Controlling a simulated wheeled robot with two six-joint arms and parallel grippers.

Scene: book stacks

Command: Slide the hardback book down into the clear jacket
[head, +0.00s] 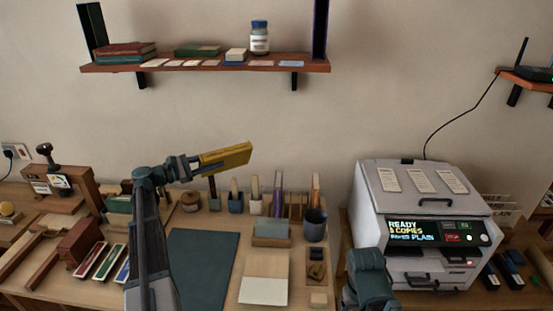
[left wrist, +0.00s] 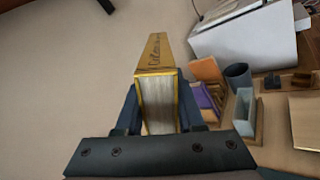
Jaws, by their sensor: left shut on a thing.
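The hardback book (head: 228,156) is yellow with dark lettering on its spine. My left gripper (head: 197,163) is shut on one end of it and holds it level in the air above the back of the desk. In the left wrist view the book (left wrist: 155,58) stretches away from the camera, its pale page edges between the two fingers of my left gripper (left wrist: 160,108). I cannot make out the clear jacket for certain in either view. Part of my right arm shows at the bottom of the head view, but its gripper does not.
A dark mat (head: 203,262) lies on the desk below. Several upright holders and a dark cup (head: 315,225) stand along the back. A white copier (head: 425,195) stands at the right. A wall shelf (head: 215,65) hangs above.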

